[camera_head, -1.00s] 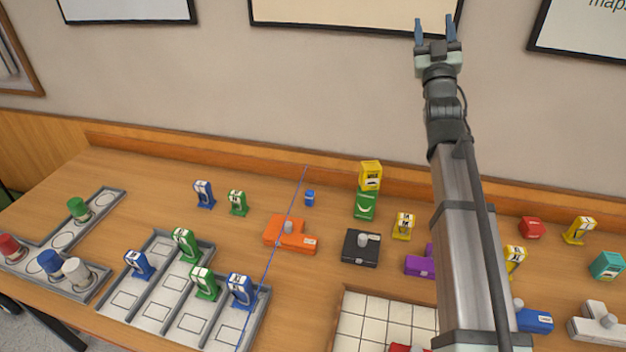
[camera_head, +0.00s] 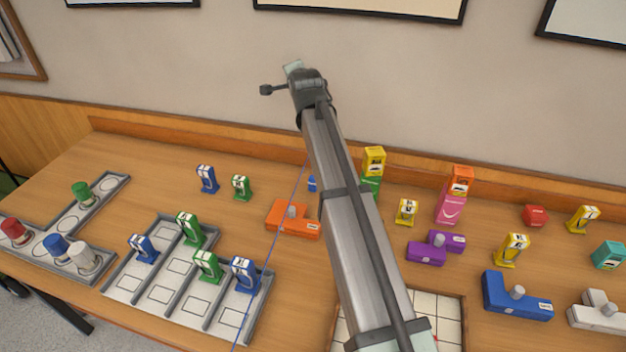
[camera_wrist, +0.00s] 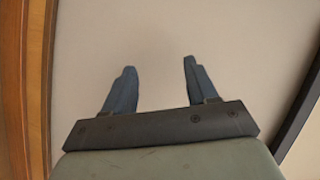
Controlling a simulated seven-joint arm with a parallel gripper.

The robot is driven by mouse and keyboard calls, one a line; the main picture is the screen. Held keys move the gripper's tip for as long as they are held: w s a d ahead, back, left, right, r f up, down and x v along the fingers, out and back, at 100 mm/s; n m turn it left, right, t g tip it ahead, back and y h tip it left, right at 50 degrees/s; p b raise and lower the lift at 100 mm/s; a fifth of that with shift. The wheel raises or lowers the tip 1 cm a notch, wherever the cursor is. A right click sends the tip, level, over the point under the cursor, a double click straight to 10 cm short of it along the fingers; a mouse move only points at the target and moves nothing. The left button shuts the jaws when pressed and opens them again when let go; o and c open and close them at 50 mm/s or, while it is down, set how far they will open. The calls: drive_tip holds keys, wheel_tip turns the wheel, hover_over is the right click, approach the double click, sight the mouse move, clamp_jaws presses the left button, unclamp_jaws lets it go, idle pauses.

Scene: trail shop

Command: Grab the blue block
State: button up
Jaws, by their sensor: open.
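A blue block (camera_head: 517,297) with a light grey knob and a small white label lies on the table at the right in the head view. Its full shape is visible, clear of my arm. My gripper (camera_wrist: 158,66) shows in the wrist view with two blue-grey fingers apart and nothing between them, facing the plain wall. In the head view my wrist is raised in front of the wall, up and left of the blue block, and the fingers cannot be made out there. The blue block is not in the wrist view.
A purple piece (camera_head: 436,248), a yellow stand (camera_head: 512,250) and a white piece (camera_head: 598,312) surround the blue block. A white-tiled board (camera_head: 449,318) is partly behind my arm. An orange piece (camera_head: 292,219) and a grey slotted tray (camera_head: 158,289) lie further left.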

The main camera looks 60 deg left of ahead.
wheel_tip(320, 180, down, 7)
drive_tip(key=s+a+m+g+h, duration=0.1)
drive_tip(key=s+m+h, duration=0.1)
drive_tip(key=m+h, duration=0.1)
drive_tip(key=m+g+h, duration=0.4)
drive_tip(key=m+h, duration=0.3)
drive_tip(key=h, duration=0.4)
hover_over(313, 182)
drive_tip(key=w+a, duration=0.1)
wheel_tip(313, 182, down, 12)
wheel_tip(313, 182, down, 13)
drive_tip(key=shift+s+a+f, duration=0.1)
drive_tip(key=shift+s, duration=0.05)
drive_tip(key=c, duration=1)
